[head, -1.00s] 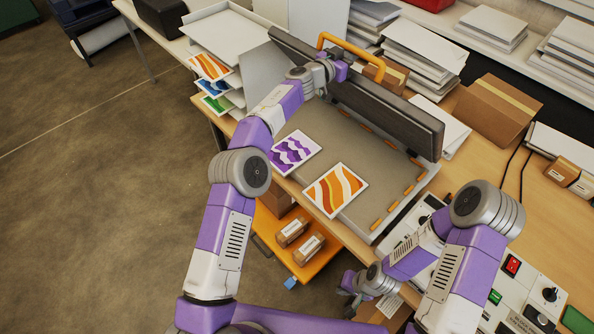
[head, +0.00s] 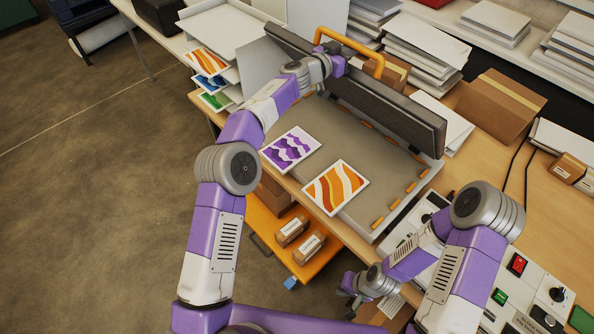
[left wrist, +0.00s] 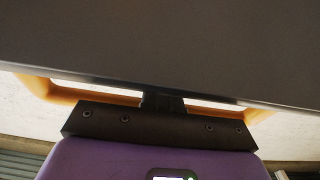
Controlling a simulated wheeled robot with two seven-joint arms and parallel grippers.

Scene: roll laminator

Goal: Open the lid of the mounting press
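The mounting press stands on the bench, with a grey bed (head: 378,170). Its long dark lid (head: 390,105) stands steeply raised along the back of the bed, with an orange handle (head: 350,45) at its upper edge. My left gripper (head: 343,65) is at the lid's upper edge beside the handle. In the left wrist view, the gripper's fingers (left wrist: 162,102) are together, crossing in front of the handle bar (left wrist: 110,98) and reaching the lid's edge (left wrist: 200,92). Their tips are hidden. My right gripper (head: 349,287) hangs low near the bench front; its fingers are too small to judge.
A purple print (head: 291,149) and an orange print (head: 336,187) lie at the bed's front edge. Paper stacks (head: 425,50) and a cardboard box (head: 500,105) stand behind and right. A control panel (head: 530,285) is at lower right. An orange shelf (head: 270,235) holds small boxes.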

